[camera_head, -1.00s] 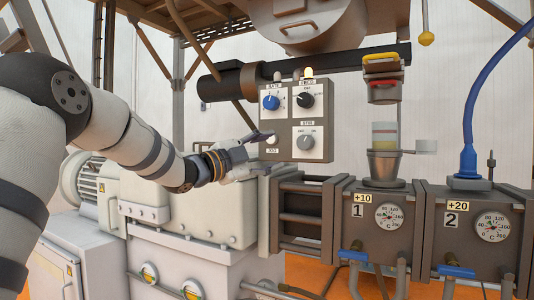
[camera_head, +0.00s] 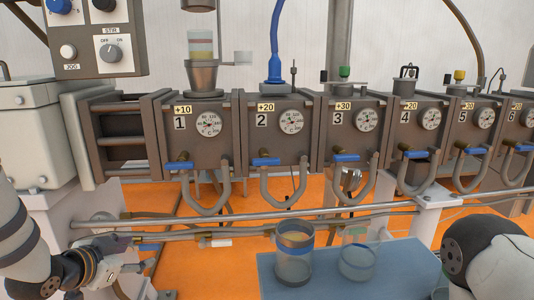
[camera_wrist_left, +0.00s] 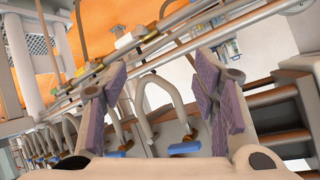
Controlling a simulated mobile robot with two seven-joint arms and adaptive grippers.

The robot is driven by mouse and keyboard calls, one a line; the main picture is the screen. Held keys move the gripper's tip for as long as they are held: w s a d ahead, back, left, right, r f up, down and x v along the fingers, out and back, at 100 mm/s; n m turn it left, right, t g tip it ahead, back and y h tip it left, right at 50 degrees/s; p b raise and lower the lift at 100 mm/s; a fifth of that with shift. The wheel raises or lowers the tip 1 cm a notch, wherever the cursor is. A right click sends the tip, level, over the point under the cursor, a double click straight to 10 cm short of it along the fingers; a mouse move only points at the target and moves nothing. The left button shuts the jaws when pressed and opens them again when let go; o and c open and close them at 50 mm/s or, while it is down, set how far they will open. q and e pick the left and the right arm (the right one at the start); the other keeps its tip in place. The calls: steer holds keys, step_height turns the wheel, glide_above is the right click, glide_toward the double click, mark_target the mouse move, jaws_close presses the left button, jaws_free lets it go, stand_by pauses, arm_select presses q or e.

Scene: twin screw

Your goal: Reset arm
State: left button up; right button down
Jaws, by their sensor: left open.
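My left gripper (camera_head: 135,257) is low at the left in the head view, in front of the pipes below the machine. In the left wrist view its two padded fingers (camera_wrist_left: 162,92) stand wide apart with nothing between them. Pipes and blue-handled valves show beyond the fingers, and I see no contact with them. A part of my right arm (camera_head: 490,255) shows at the lower right of the head view. My right gripper is out of the picture.
A row of numbered barrel blocks (camera_head: 285,135) with dials runs across the head view. A control box (camera_head: 95,40) hangs at the upper left. Two clear jars (camera_head: 293,262) (camera_head: 358,258) stand on a blue surface (camera_head: 410,265) between my arms.

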arm_select(q)
steer(key=s+d+f+n+g, duration=0.3)
steer(key=s+d+f+g, duration=0.1)
steer(key=s+f, duration=0.85)
steer(key=s+d+f+n+g, duration=0.1)
steer(key=s+f+g, duration=0.2)
steer(key=s, duration=0.7)
steer(key=s+d+f+n+g+y, duration=0.1)
steer(key=s+f+g, duration=0.2)
steer(key=s, duration=0.7)
steer(key=s+d+f+n+g, duration=0.1)
steer(key=s+d+f+g, duration=0.1)
steer(key=s, duration=0.8)
steer(key=shift+f+n+g+y, duration=0.4)
steer(key=shift+f+g, duration=0.1)
steer(key=shift+f, duration=0.2)
